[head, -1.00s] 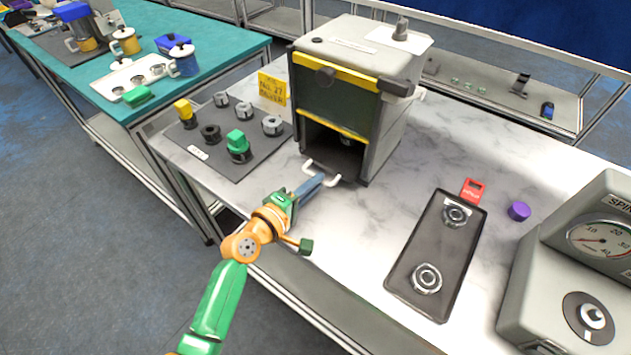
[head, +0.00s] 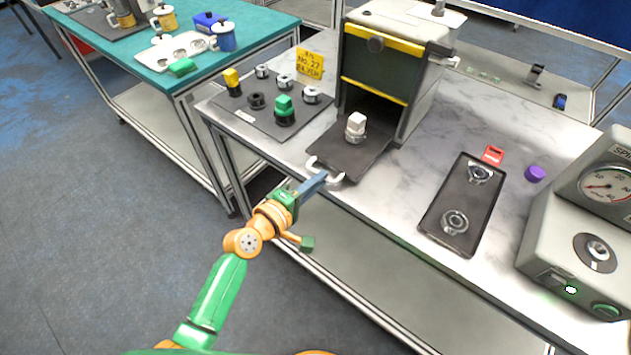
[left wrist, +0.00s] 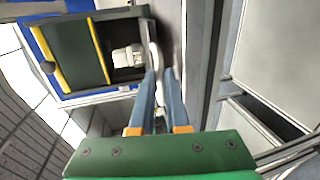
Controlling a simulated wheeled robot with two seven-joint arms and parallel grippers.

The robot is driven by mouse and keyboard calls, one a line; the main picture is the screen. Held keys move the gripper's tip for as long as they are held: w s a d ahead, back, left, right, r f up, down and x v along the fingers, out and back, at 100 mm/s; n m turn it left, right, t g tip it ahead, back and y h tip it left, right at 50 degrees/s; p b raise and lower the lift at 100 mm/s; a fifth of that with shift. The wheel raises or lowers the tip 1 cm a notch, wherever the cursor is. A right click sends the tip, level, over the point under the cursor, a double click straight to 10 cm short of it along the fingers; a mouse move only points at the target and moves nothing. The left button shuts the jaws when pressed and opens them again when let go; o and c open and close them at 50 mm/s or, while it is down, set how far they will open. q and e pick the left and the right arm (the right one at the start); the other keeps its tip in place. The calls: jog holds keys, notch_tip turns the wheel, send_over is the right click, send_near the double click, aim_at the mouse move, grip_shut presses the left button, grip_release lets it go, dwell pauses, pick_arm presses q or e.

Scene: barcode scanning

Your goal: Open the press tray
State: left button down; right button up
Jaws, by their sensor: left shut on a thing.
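The press (head: 390,70) is a grey box with yellow stripes and a dark front, standing at the back of the marble table. Its dark tray (head: 352,152) is slid out toward me, with a white and grey piece (head: 355,126) standing on it. The tray's white handle (head: 325,171) is at the front edge. My left gripper (head: 318,183) is shut on the handle. In the left wrist view the gripper (left wrist: 158,85) has its two blue fingers on either side of the handle (left wrist: 153,58). The press (left wrist: 75,50) also shows there. My right gripper is not in view.
A grey mat (head: 262,118) with knobs and rings lies left of the press. A dark tray (head: 440,228) with two rings, a purple cap (head: 535,173) and a gauge machine (head: 590,225) stand to the right. A teal table (head: 140,75) is at the left.

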pick_arm(q)
jog(key=shift+w+d, duration=0.1)
jog(key=c, duration=1.2)
grip_release()
jog(key=v, duration=0.7)
